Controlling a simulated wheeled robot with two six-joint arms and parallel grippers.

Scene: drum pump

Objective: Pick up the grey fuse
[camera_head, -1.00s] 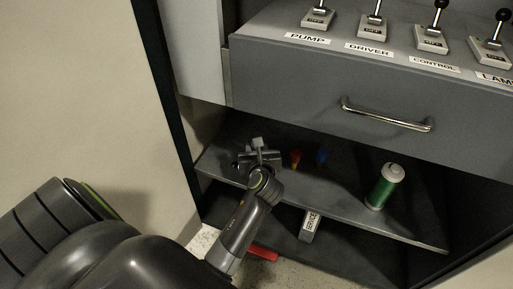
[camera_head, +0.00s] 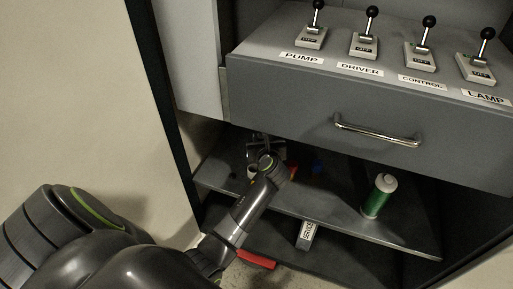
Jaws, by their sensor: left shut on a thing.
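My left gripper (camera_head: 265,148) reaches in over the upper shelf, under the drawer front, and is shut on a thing. This looks to be the grey fuse, but the fuse is mostly hidden in shadow and behind the jaws. My right gripper is not in view.
A red fuse (camera_head: 293,172) and a blue fuse (camera_head: 318,167) stand just right of my left gripper. A green-and-white canister (camera_head: 379,196) is further right on the shelf (camera_head: 340,222). The grey drawer (camera_head: 290,108) with its handle (camera_head: 377,130) overhangs the shelf. A red item (camera_head: 256,259) lies below.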

